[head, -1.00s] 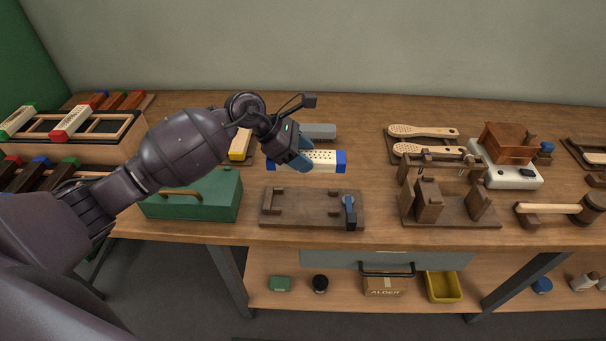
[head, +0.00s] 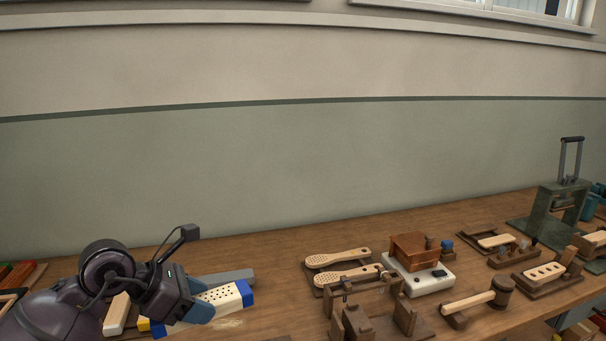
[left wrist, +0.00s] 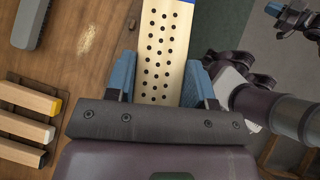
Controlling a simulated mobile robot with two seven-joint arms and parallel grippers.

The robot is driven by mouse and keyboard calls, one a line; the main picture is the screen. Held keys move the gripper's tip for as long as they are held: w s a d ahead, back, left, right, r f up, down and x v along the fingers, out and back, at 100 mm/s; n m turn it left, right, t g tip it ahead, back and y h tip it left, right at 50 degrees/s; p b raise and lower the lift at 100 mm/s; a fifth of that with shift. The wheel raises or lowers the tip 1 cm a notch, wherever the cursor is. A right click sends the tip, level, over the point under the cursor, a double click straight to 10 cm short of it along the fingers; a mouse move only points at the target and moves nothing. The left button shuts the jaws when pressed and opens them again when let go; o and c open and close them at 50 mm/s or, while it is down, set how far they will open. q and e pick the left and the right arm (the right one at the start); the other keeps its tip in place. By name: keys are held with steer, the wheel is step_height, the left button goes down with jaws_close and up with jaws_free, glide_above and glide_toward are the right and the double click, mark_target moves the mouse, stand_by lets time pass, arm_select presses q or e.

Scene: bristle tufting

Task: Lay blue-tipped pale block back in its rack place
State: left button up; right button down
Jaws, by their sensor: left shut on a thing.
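The pale block (head: 222,298) with a blue end and rows of dark holes is held by my left gripper (head: 197,312). In the left wrist view the block (left wrist: 162,45) lies between the two blue fingers of the left gripper (left wrist: 160,88), its blue tip cut by the top edge. A dark rack (left wrist: 12,124) holds several pale blocks at the left of that view, one yellow-tipped (left wrist: 35,98). The block is apart from that rack. What seems to be my right gripper (left wrist: 298,17) shows small at the top right; its jaws are unclear.
A grey block (head: 232,276) lies behind the held one. Pale brush backs (head: 338,258), a brown box on a white device (head: 418,278), a wooden stand (head: 352,318) and a mallet (head: 480,298) stand to the right. Bare bench (head: 285,290) shows between.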

mark_target(182, 330)
arm_select(q)
steer(key=shift+n+t, duration=0.4)
steer(key=shift+n, duration=0.1)
steer(key=s, duration=0.1)
steer(key=s+a+f, duration=0.2)
steer(key=shift+s, duration=0.3)
steer(key=shift+s+a+f+n+t+y, duration=0.1)
steer(key=shift+a+f+n+t+y, duration=0.05)
steer(key=shift+f+n+t+y, duration=0.15)
steer(key=shift+s+a+f+n+t+y, duration=0.1)
steer(key=shift+f+n+y, duration=0.1)
steer(key=shift+f+n, duration=0.15)
steer(key=n, duration=0.1)
steer(key=n+t+y, duration=0.1)
steer(key=shift+w+a+n+y, duration=0.15)
steer(key=shift+w+n+y, duration=0.1)
steer(key=shift+n+y, duration=0.1)
steer(key=shift+r+n+t+y, duration=0.15)
steer(key=shift+n+t+y, duration=0.25)
steer(key=shift+n, duration=0.2)
steer(key=shift+s+d+f, duration=0.2)
steer(key=shift+s+d, duration=0.1)
steer(key=shift+s, duration=0.05)
